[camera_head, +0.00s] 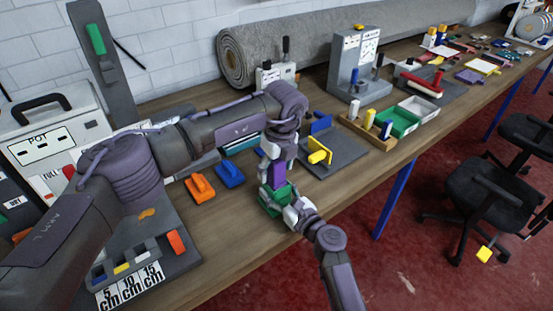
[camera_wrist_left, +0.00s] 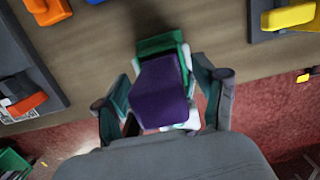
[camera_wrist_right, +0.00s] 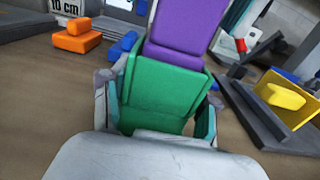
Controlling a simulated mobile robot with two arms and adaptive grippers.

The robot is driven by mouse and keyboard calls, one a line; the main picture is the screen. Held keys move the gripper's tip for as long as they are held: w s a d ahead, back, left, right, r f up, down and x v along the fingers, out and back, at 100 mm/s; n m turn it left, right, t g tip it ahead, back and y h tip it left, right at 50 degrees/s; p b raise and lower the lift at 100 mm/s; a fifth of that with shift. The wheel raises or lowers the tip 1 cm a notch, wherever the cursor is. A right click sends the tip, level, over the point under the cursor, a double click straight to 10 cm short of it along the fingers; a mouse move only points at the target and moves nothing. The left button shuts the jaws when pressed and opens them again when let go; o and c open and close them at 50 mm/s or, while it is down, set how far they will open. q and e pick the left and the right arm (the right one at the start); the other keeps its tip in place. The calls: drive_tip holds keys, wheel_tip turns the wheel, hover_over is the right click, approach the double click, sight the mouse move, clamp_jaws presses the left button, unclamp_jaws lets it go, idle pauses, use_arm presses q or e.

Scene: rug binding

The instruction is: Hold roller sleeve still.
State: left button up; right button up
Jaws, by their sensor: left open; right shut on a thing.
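A green block (camera_head: 270,207) with a raised rim is held in my right gripper (camera_head: 284,208) above the front edge of the bench. A purple block (camera_head: 277,173) stands upright against or in its top; the exact joint is hidden. Neither part is labelled, so I cannot tell which is the roller sleeve. In the right wrist view the green block (camera_wrist_right: 160,92) fills the space between my fingers, with the purple block (camera_wrist_right: 188,22) beyond it. My left gripper (camera_wrist_left: 163,95) is open, its fingers on either side of the purple block (camera_wrist_left: 160,88), with gaps visible.
An orange block (camera_head: 200,188) and a blue block (camera_head: 230,175) lie left on the bench. A grey plate with a yellow part (camera_head: 320,153) lies to the right. A wooden tray (camera_head: 372,134) and a green bin (camera_head: 404,123) stand farther right. A black chair (camera_head: 470,190) is on the red floor.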

use_arm(q)
drive_tip(key=shift+f, duration=0.15)
drive_tip(key=c, duration=1.3)
use_arm(e)
drive_tip(key=shift+d, duration=0.1)
use_arm(q)
drive_tip(key=shift+o, duration=0.2)
drive_tip(key=shift+r, duration=4.3)
use_arm(e)
drive_tip(key=o, duration=1.4)
drive_tip(key=shift+o, duration=0.2)
drive_tip(key=shift+s, duration=0.1)
